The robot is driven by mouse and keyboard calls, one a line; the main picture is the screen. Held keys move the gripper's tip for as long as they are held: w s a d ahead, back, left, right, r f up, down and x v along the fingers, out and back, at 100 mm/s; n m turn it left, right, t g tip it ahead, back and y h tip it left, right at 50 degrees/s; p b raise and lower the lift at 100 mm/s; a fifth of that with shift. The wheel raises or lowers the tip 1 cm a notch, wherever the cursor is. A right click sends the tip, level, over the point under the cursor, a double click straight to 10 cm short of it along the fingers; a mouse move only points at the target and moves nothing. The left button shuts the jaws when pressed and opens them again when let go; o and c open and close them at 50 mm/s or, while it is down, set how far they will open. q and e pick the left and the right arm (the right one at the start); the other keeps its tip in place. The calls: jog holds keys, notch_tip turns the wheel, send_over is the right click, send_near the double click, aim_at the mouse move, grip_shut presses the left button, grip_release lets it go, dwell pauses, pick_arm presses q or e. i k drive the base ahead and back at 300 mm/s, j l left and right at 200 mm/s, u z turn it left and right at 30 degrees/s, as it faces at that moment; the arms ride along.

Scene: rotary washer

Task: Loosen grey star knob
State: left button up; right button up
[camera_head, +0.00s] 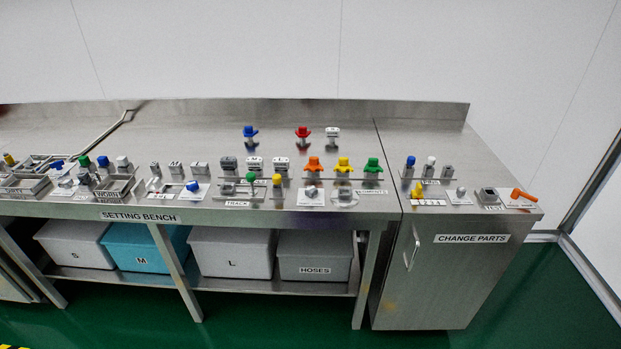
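Several small grey pieces stand on the steel setting bench (240,128), too small for me to tell which is the grey star knob. One grey knob-like piece (311,191) sits on a white plate at the bench front, right of the middle. Another grey knob-like piece (461,191) sits on a white plate on the change parts cabinet top at the right. A darker grey piece (229,163) stands left of two white-and-grey ones. Neither of my grippers shows in this view.
Orange (314,165), yellow (343,165) and green (373,165) knobs stand in a row. Blue (250,133) and red (302,132) ones stand behind. An orange handle (524,195) lies at the right end. Bins, including a teal one (147,250), fill the shelf below.

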aim_at(312, 191)
jog(key=i+u, duration=0.2)
jog(key=i, duration=0.3)
jog(key=i+l+u, duration=0.15)
jog(key=i, duration=0.35)
jog(key=i+l+u, duration=0.2)
jog(key=i, duration=0.25)
jog(key=j, duration=0.1)
